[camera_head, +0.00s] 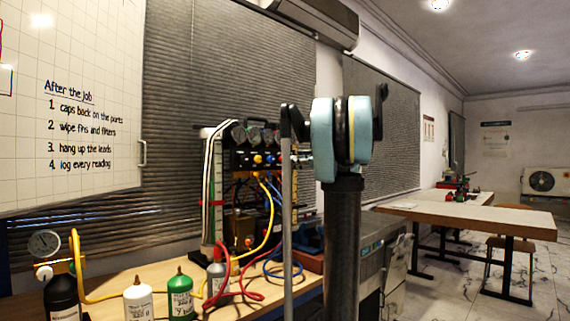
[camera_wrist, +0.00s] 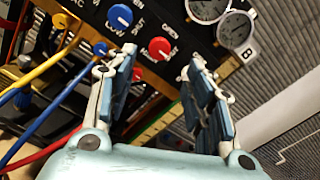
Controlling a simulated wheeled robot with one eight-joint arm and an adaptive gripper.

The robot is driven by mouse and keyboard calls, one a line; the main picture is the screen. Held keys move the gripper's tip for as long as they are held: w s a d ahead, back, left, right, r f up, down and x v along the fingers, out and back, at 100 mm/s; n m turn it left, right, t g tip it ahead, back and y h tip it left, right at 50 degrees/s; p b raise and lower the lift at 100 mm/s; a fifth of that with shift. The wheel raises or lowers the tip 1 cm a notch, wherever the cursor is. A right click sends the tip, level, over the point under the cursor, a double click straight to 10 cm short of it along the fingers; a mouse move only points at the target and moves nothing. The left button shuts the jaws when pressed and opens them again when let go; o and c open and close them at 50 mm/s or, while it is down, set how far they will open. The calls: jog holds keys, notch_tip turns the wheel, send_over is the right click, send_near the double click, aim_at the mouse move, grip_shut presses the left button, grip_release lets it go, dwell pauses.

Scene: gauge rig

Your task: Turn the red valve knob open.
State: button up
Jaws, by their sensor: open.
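The red valve knob (camera_wrist: 158,48) shows in the wrist view on the dark panel of the gauge rig, with a white pointer line and white lettering around it, partly "SHUT". My gripper (camera_wrist: 162,60) is open, and the knob appears in the gap between its two fingertips. I cannot tell whether either finger touches it. A blue knob (camera_wrist: 119,16), marked "LOW" and "SHUT", sits up and left of the red one. In the head view the gauge rig (camera_head: 242,160) stands on the bench behind my arm; I cannot make out the red knob there.
Two round gauges (camera_wrist: 235,28) are right of the knobs. Yellow, blue and red hoses (camera_head: 240,290) run from the rig across the wooden bench (camera_head: 130,283). Bottles, including a green one (camera_head: 180,295), stand at the front left. A table (camera_head: 470,218) stands farther right.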

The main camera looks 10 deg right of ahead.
aim_at(284, 159)
jog(key=x, duration=0.9)
jog(key=shift+w+a, duration=0.1)
jog(key=shift+c, duration=0.6)
jog(key=c, duration=1)
